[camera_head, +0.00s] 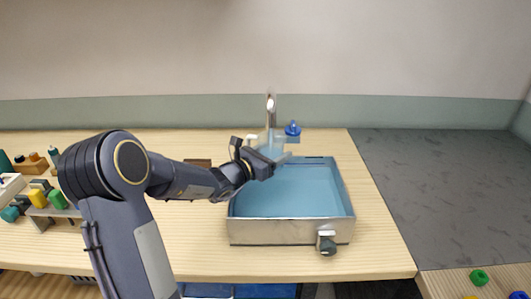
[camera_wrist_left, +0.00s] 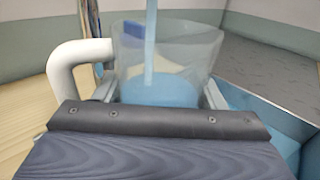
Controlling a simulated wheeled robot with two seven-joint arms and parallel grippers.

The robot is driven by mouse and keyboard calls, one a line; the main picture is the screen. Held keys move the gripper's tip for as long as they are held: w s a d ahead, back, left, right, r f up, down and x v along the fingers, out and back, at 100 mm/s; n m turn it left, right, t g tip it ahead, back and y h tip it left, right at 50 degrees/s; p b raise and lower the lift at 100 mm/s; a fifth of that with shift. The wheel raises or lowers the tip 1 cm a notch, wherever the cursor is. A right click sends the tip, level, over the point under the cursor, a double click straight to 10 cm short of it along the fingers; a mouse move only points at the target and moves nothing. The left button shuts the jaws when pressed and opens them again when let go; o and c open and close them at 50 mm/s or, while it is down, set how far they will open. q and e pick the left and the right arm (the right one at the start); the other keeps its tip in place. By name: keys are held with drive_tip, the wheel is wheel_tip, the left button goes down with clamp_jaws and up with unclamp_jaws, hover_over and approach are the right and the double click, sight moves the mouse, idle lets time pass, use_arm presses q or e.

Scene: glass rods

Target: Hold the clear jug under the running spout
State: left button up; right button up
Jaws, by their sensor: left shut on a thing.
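The clear jug (camera_head: 277,148) is held over the back of the blue basin, below the metal spout (camera_head: 271,104). In the left wrist view the jug (camera_wrist_left: 196,58) looks about upright, with its white handle (camera_wrist_left: 80,58) at the left. A pale blue stream (camera_wrist_left: 151,45) falls inside the jug's rim, and blue water (camera_wrist_left: 160,92) lies in its lower part. My left gripper (camera_head: 272,161) is shut on the jug, with a finger on each side of its body. The jug's base is hidden behind the gripper. My right gripper is not in view.
The blue-lined basin (camera_head: 333,240) has metal outer walls and a knob (camera_head: 327,244) at its front. A blue tap handle (camera_head: 293,129) is right of the spout. Blocks and small racks crowd the table's left end. A grey surface (camera_head: 450,190) at the right is mostly clear.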

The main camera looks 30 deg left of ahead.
use_arm(q)
drive_tip(key=s+d+b, duration=0.3)
drive_tip(key=s+d, duration=0.3)
drive_tip(key=s, duration=0.4)
drive_tip(key=shift+s+d+b, duration=0.2)
drive_tip(key=shift+s+b, duration=0.05)
drive_tip(key=shift+b, duration=0.1)
